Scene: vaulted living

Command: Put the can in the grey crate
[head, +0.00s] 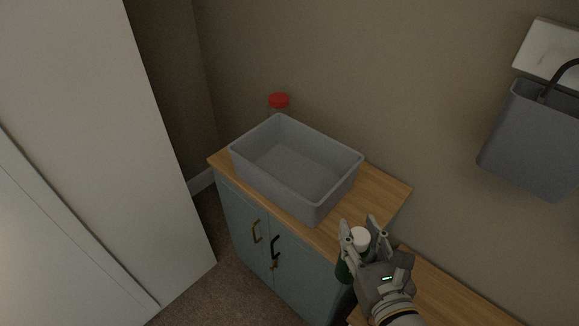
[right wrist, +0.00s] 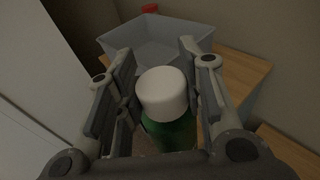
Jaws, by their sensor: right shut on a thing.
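The grey crate (head: 268,188) is open and looks empty on the wooden cabinet top. It also shows beyond my fingers in the right wrist view (right wrist: 190,38). My right gripper (head: 361,226) is shut on a green bottle with a white cap (head: 361,239), seen at the near right corner of the cabinet, outside the crate. In the right wrist view the bottle (right wrist: 165,95) stands between the two fingers, cap toward the camera. Its lower part is mostly hidden. I see nothing that is clearly a can. My left gripper is not in view.
A jar with a red lid (head: 279,101) stands behind the crate, partly hidden by it. A grey bin (head: 535,140) is on the wall at the right. The wooden top (head: 385,190) is bare right of the crate. A white panel (head: 80,150) stands at the left.

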